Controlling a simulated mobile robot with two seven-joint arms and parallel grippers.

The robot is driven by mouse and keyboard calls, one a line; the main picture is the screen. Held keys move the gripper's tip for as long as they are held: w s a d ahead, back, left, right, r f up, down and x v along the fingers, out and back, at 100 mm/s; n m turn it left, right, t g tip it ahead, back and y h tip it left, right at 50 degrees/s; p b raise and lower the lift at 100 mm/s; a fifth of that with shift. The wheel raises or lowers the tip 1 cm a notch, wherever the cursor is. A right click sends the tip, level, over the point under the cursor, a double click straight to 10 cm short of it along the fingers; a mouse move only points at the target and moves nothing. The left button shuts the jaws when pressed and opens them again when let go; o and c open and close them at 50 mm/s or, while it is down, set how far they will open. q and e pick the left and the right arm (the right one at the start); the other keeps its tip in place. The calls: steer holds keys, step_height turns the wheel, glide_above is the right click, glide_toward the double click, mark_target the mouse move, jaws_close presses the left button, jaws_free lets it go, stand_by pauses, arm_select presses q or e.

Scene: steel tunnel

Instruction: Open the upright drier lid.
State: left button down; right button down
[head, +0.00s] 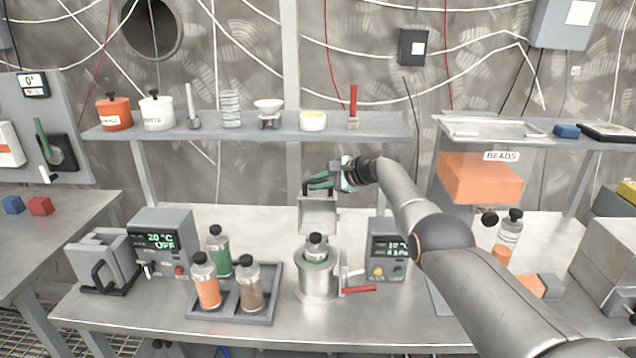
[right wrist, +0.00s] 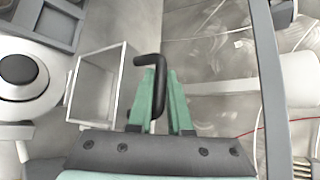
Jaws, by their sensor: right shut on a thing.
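The drier (head: 317,284) is a steel cylinder on the bench, with a dark-capped green bottle (head: 316,246) in its mouth. Its square grey lid (head: 318,217) stands raised, roughly upright, at the back of the mouth. The lid also shows in the right wrist view as a square frame (right wrist: 97,88). My right gripper (head: 318,183), with green fingers, is at the lid's top edge and shut on the black lid handle (right wrist: 150,66). In the right wrist view the handle's bent end sticks out past the fingers (right wrist: 165,100). My left gripper is not in view.
A tray (head: 272,300) with several bottles and a 20 °C control box (head: 163,243) stand left of the drier. A red-handled clamp (head: 358,289) and another control box (head: 387,252) stand right. A loaded shelf (head: 245,128) runs behind the gripper.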

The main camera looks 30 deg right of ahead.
steer(key=c, duration=0.8)
jaws_free()
steer(key=shift+f, duration=0.1)
steer(key=shift+c, duration=0.2)
steer(key=shift+s+d+r+p, duration=0.3)
steer(key=shift+s+r+p, duration=0.05)
steer(key=shift+s+p, duration=0.15)
steer(key=shift+p+v, duration=0.4)
steer(key=shift+v, duration=0.35)
steer(key=v, duration=0.9)
steer(key=shift+s, duration=0.15)
steer(key=shift+a+r, duration=0.1)
